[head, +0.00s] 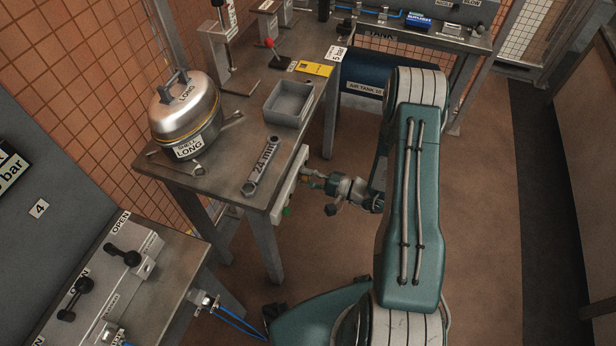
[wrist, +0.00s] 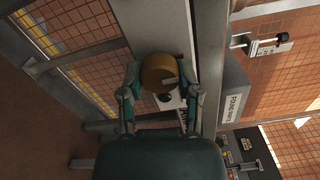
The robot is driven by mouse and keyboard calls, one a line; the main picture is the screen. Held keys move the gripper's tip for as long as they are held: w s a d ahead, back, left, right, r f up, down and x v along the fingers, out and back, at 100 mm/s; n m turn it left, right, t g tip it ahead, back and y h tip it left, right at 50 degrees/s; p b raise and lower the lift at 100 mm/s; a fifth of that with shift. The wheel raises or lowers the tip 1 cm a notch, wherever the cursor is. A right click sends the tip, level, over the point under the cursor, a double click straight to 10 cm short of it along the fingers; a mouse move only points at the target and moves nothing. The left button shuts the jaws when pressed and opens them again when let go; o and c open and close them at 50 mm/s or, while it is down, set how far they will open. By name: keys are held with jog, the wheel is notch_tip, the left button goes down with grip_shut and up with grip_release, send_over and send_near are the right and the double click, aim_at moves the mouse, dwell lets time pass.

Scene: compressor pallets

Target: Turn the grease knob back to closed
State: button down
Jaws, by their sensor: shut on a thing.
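The grease knob (wrist: 157,72) is a round brass-coloured knob on a pale panel (wrist: 155,22) in the wrist view. A paler mark shows on its lower right face. My gripper (wrist: 160,74) has one finger on each side of the knob and is shut on it. In the head view my gripper (head: 318,182) reaches the pale panel (head: 290,188) on the side of the workbench. The knob is small and largely hidden by the fingers there, and I cannot read its turn position. A black round part (wrist: 165,97) sits just below the knob in the wrist view.
The workbench (head: 222,178) holds a metal canister (head: 186,112), a 24 mm wrench (head: 262,167) and a grey tray (head: 287,118). A green button (head: 287,211) is low on the panel. Black valve handles (head: 123,255) stand at lower left. Open floor lies right of my arm.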

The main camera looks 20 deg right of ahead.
jog(key=shift+c, duration=1.5)
grip_release()
jog(key=shift+f, duration=0.1)
jog(key=v, duration=1.2)
